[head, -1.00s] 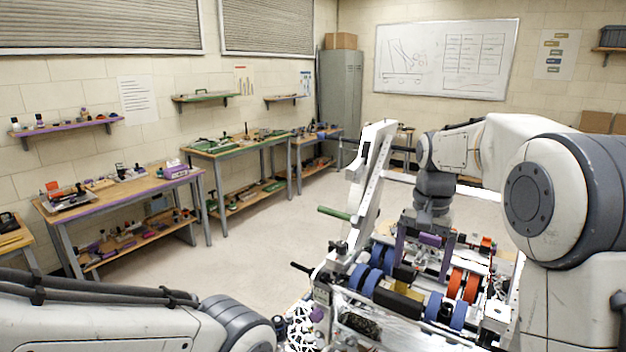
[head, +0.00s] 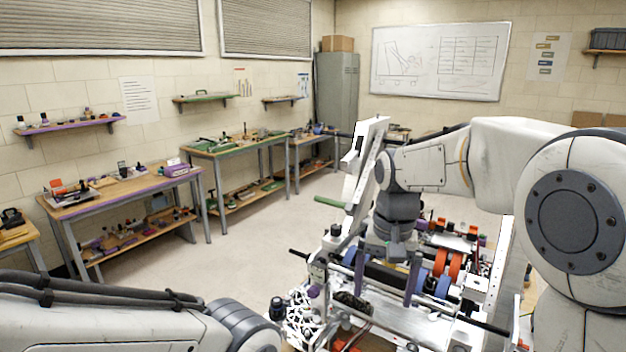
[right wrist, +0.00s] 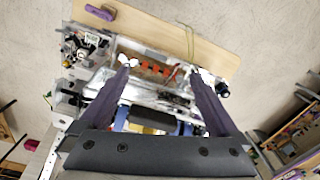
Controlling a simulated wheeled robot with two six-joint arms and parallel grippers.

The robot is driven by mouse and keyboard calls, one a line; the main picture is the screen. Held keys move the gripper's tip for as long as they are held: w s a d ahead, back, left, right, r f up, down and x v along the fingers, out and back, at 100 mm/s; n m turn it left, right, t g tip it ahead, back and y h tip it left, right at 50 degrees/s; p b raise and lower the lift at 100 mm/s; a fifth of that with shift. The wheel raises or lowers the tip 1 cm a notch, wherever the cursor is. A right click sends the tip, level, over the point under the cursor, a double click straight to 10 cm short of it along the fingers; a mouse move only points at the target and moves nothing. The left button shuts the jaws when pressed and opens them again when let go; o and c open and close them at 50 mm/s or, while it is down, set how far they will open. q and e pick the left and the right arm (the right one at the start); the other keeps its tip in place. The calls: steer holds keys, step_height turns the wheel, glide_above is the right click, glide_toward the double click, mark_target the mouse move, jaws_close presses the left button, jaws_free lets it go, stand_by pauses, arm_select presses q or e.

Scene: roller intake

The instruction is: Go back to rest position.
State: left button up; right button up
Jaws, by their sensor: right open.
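My right gripper (head: 385,274) hangs pointing down over the roller intake machine (head: 440,312), with its two purple-grey fingers spread apart. In the right wrist view the fingers (right wrist: 164,72) are open with nothing held between them. The machine's metal frame, orange parts and dark roller show below and between them in that view. In the head view the orange wheels (head: 447,264) sit right of the gripper, and blue wheels show partly behind it. My left arm crosses the lower left of the head view, but its gripper is out of view.
The machine's tall white side plate (head: 366,165) stands just beside my right wrist, with a green bar (head: 329,202) sticking out left. A wooden board (right wrist: 160,32) lies under the machine. Workbenches (head: 120,190) line the left wall, with clear floor between (head: 262,235).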

steer(key=s+a+f+n+b, duration=0.1)
steer(key=s+a+f+n, duration=0.1)
steer(key=s, duration=0.6)
steer(key=s+a+f+n+b, duration=0.2)
steer(key=s+f+n, duration=0.3)
steer(key=s, duration=0.3)
steer(key=s+a+f+n+b, duration=0.1)
steer(key=s+a+f+n, duration=0.2)
steer(key=s, duration=0.5)
step_height(320, 180, down, 2)
steer(key=shift+a+f+n+y, duration=0.2)
steer(key=shift+a+n+y, duration=0.2)
steer(key=shift+a, duration=0.1)
